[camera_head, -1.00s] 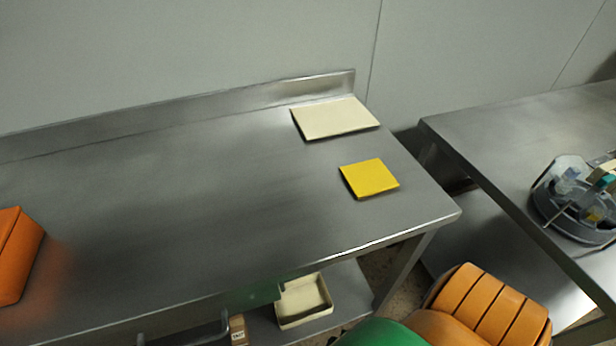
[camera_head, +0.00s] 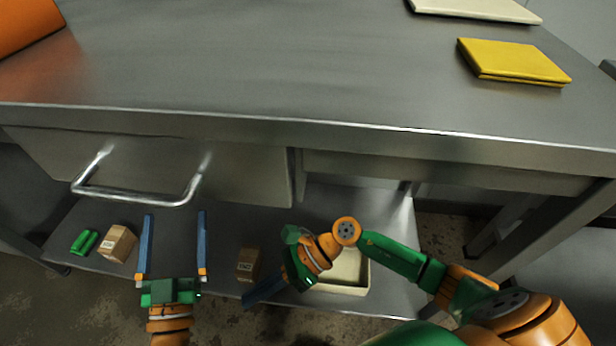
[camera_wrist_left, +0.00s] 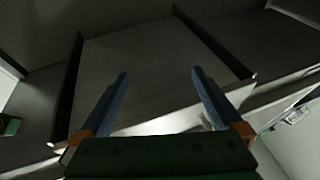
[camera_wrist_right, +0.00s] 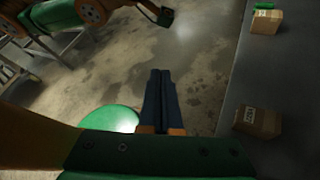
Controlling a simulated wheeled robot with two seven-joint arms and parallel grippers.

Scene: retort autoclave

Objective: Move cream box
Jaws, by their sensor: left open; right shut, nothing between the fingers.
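A cream open-topped box (camera_head: 341,290) stands on the lower shelf under the steel table in the head view. My right arm crosses in front of it and hides much of it. My right gripper (camera_head: 247,302) is shut and empty, pointing down left, beside the box's left side; its closed fingers show in the right wrist view (camera_wrist_right: 161,75). My left gripper (camera_head: 175,214) is open and empty, below the drawer handle (camera_head: 135,196) in the head view. In the left wrist view its spread fingers (camera_wrist_left: 158,76) have nothing between them.
A flat cream item (camera_head: 475,9) and a yellow one (camera_head: 513,62) lie on the tabletop (camera_head: 300,60), with an orange object (camera_head: 25,25) at left. The lower shelf holds small brown boxes (camera_head: 118,244) (camera_head: 247,266) and a green item (camera_head: 84,242). The drawer (camera_head: 240,172) looks shut.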

